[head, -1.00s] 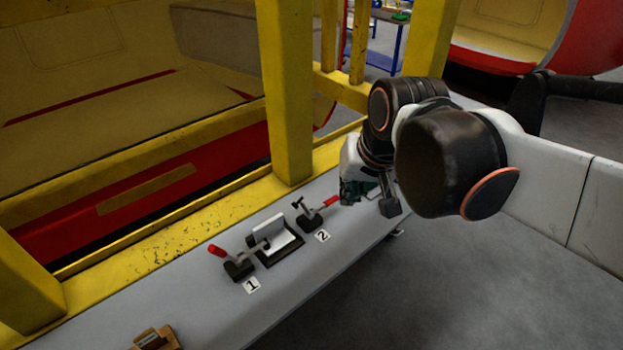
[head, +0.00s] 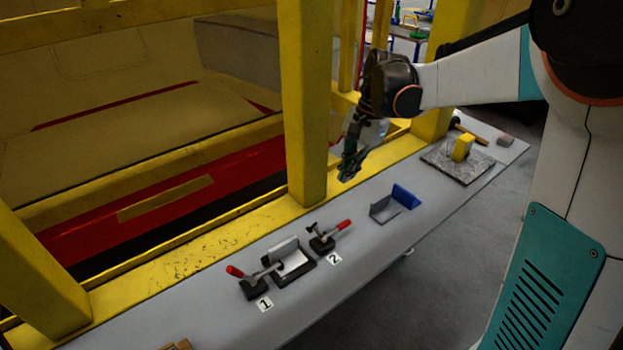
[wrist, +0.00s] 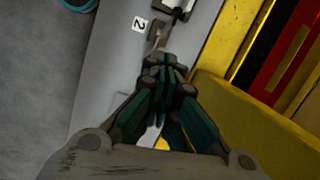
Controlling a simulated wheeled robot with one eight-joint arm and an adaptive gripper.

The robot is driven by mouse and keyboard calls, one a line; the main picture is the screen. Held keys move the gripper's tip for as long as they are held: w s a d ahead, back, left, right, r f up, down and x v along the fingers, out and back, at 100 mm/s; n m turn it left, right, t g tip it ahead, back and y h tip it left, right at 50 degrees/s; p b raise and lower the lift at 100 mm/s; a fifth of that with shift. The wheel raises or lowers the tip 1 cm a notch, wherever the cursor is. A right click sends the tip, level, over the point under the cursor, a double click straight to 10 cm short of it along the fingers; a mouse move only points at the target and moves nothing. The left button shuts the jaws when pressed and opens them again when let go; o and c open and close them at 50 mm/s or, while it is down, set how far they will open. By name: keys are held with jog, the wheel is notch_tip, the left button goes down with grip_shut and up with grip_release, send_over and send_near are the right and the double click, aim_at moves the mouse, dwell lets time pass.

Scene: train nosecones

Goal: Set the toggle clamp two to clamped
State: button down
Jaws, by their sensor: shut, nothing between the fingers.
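Toggle clamp two (head: 322,241) stands on the grey bench beside its "2" label (head: 334,259). Its red handle (head: 344,224) points right and slightly up; its short dark arm (head: 312,228) appears raised, beside the fixture plate. My gripper (head: 347,172) hangs above and behind the clamp, near the yellow post, apart from the handle. In the wrist view my gripper (wrist: 164,68) is shut and empty, and the "2" label (wrist: 139,25) shows beyond it. The fingers hide part of the bench there.
Toggle clamp one (head: 254,287), with a red handle, and a black fixture with a pale plate (head: 293,261) stand left of clamp two. A blue-sided bracket (head: 404,196) and a yellow block on a slab (head: 461,150) lie right. A yellow post (head: 304,110) rises behind.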

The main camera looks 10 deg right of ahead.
jog(key=shift+w+d+f+m+g+y+p, duration=0.15)
jog(key=shift+w+d+f+m+g+p, duration=0.2)
jog(key=shift+w, duration=0.3)
jog(key=shift+w+d+f+m+g+y+p, duration=0.1)
jog(key=shift+w+d+f+m, duration=0.1)
jog(key=shift+w+f+m, duration=0.35)
jog(key=shift+w+d+f+m+g+y+p, duration=0.15)
jog(key=shift+w+d+f+m+g+p, duration=0.1)
jog(key=shift+w+f, duration=0.4)
jog(key=s+a+r+b+x, duration=0.1)
jog(key=a+b+x, duration=0.1)
jog(key=x, duration=1)
jog(key=shift+a+f, duration=0.25)
jog(key=shift+a, duration=0.1)
jog(key=shift+s+a, duration=0.1)
jog(key=shift+a, duration=0.05)
jog(key=shift+s+a+h, duration=0.15)
jog(key=shift+a+h, duration=0.05)
jog(key=shift+h, duration=0.1)
